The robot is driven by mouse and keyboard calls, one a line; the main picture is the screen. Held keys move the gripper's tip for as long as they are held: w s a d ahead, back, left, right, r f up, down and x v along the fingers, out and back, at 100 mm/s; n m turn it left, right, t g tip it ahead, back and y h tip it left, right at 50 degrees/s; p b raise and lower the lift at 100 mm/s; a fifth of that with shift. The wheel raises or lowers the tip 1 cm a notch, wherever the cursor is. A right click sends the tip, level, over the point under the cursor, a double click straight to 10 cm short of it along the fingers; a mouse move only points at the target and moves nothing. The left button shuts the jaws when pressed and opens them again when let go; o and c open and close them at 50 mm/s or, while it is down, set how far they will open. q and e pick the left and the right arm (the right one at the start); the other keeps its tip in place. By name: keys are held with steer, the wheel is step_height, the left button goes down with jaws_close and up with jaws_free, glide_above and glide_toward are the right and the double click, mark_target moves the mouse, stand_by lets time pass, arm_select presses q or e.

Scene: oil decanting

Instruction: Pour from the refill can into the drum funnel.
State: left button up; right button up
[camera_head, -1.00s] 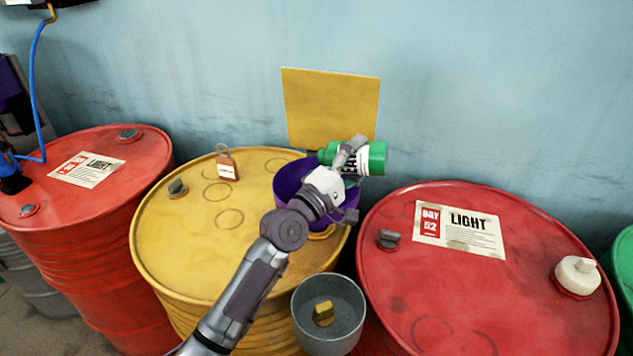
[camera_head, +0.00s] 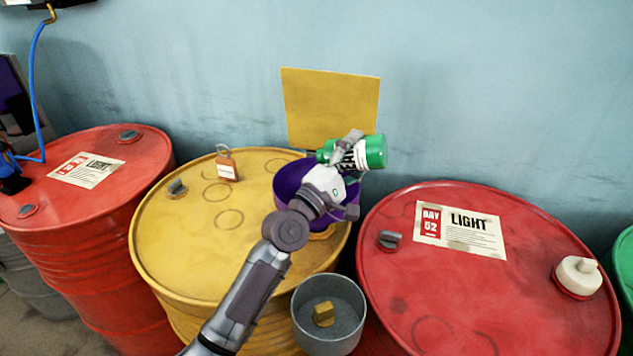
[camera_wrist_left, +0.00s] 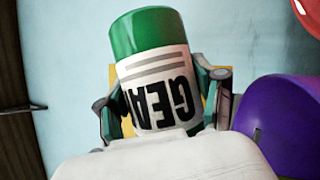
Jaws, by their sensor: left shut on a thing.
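My left gripper (camera_head: 345,160) is shut on the green refill can (camera_head: 375,152), which has a white label with black letters. The can lies nearly on its side above the purple funnel (camera_head: 290,187) on the yellow drum (camera_head: 165,235). In the left wrist view the can (camera_wrist_left: 137,36) sits between both fingers, its label reading "GEA" upside down, with the purple funnel (camera_wrist_left: 285,120) beside it at the right. The can's spout and any flow of oil are hidden. My right gripper is not in view.
A grey bucket (camera_head: 355,330) holding a yellow block stands in front of the yellow drum. A red drum (camera_head: 400,290) with a white cap is at the right, another red drum (camera_head: 90,220) at the left. An orange tagged bottle (camera_head: 226,158) stands on the yellow drum. A yellow panel (camera_head: 330,100) is behind.

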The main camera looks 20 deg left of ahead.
arm_select(q)
steer(key=shift+a+r+n+t+y, duration=0.3)
steer(key=shift+r+n+t, duration=0.1)
steer(key=shift+n, duration=0.5)
steer(key=shift+a+r+n+t+y+b, duration=0.2)
steer(key=shift+r+n+t, duration=0.05)
steer(key=shift+n, duration=0.3)
steer(key=shift+a+r+n+t+y+b, duration=0.15)
steer(key=shift+r+n+t+y, duration=0.1)
steer(key=shift+n, duration=0.3)
